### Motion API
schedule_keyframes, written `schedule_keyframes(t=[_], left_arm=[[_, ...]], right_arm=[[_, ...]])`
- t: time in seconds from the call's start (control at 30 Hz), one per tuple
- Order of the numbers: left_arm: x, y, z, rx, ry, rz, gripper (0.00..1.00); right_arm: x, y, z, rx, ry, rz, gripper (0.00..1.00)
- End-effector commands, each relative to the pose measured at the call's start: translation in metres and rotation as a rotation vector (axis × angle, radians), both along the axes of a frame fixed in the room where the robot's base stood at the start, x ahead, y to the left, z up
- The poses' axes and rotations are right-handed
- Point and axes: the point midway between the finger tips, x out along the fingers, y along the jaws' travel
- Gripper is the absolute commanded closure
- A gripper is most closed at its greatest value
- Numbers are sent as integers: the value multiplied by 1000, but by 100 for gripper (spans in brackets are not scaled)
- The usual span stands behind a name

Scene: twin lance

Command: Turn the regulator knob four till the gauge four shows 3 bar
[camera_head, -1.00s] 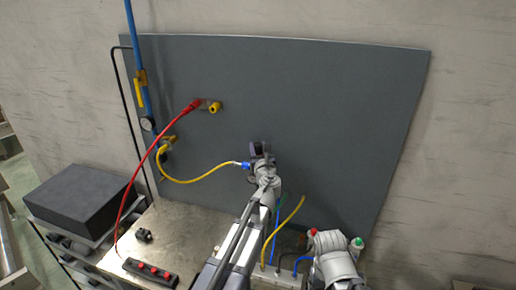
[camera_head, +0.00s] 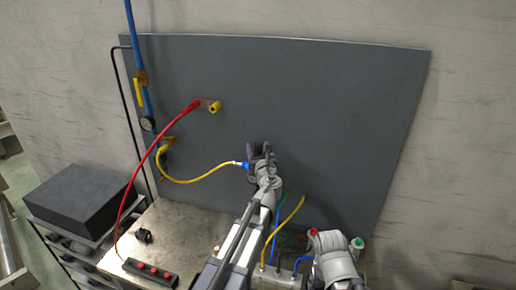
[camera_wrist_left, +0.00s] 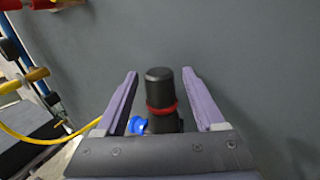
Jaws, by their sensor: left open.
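A black regulator knob (camera_wrist_left: 158,88) with a red ring at its base shows in the left wrist view. It stands between the two purple fingers of my left gripper (camera_wrist_left: 158,85), which is open, with gaps visible on both sides. A blue fitting (camera_wrist_left: 137,124) with a yellow hose (camera_wrist_left: 45,138) is beside the regulator's base. In the head view my left gripper (camera_head: 262,150) is at the grey panel and largely hides the regulator. I see no gauge face at this regulator, so no reading shows. My right arm is at the lower right; its gripper is not visible.
A grey panel (camera_head: 310,110) stands behind a metal bench (camera_head: 185,225). A blue pipe (camera_head: 133,45) with a small gauge (camera_head: 147,123) runs at left. A red hose (camera_head: 142,165) arches to a black block (camera_head: 150,272). A black box (camera_head: 80,194) stands at left.

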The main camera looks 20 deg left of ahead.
Motion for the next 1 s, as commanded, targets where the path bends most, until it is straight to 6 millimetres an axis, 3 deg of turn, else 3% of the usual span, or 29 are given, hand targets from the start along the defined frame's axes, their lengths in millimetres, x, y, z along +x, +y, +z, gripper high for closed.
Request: schedule_keyframes(t=[0.5, 0.87, 1.0], left_arm=[[-65, -30, 0, 0, 0, -1, 29], [-68, -31, -1, -6, -1, 2, 29], [-79, -13, -13, -189, -28, 72, 29]], right_arm=[[0, 0, 0, 0, 0, 0, 22], [0, 0, 0, 0, 0, 0, 22], [0, 0, 0, 0, 0, 0, 22]])
